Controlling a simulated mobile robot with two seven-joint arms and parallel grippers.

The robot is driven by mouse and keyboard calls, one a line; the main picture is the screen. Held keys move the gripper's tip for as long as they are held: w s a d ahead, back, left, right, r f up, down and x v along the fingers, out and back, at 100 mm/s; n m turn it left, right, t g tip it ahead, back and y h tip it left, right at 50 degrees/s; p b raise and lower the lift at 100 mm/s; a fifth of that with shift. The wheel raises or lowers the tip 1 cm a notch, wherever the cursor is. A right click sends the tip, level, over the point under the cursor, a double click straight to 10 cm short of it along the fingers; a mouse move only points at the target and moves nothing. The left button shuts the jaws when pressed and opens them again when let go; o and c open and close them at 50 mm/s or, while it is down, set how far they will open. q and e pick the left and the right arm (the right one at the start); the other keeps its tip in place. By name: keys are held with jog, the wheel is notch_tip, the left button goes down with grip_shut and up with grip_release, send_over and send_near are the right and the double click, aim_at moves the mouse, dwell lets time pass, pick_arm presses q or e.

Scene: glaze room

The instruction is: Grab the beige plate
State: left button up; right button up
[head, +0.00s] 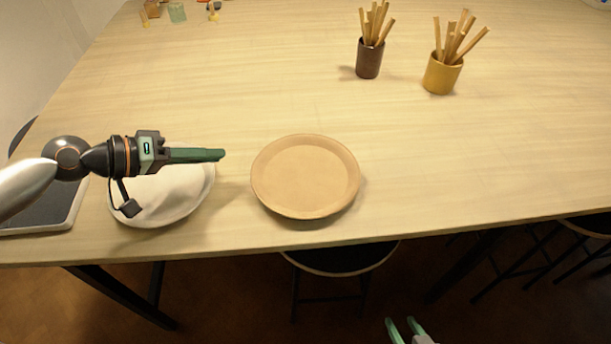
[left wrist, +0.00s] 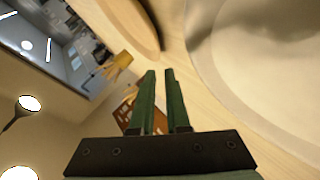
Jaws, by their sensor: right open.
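The beige plate (head: 305,177), round and tan with a raised rim, lies flat near the table's front edge in the middle of the head view. Part of it shows at the top of the left wrist view (left wrist: 128,22). My left gripper (head: 222,155) is above a whitish plate, its fingers pointing right toward the beige plate and short of its rim. Its fingers show a narrow gap with nothing between them in the left wrist view (left wrist: 160,75). My right gripper (head: 402,325) is open and empty, low in the head view, in front of the table edge.
The whitish plate (head: 180,203) lies left of the beige plate, partly hidden by my left gripper. A dark cup (head: 368,60) and a yellow cup (head: 441,75) hold wooden sticks farther back. A stool (head: 345,262) stands at the front edge. The table right of the plate is clear.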

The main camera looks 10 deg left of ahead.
pick_arm(q)
jog(key=shift+x, duration=1)
jog(key=shift+d+p+x, duration=0.2)
jog(key=shift+p+x, duration=0.5)
jog(key=shift+x, duration=2.95)
jog(key=shift+s, duration=0.2)
grip_shut()
jog(key=shift+r, duration=0.25)
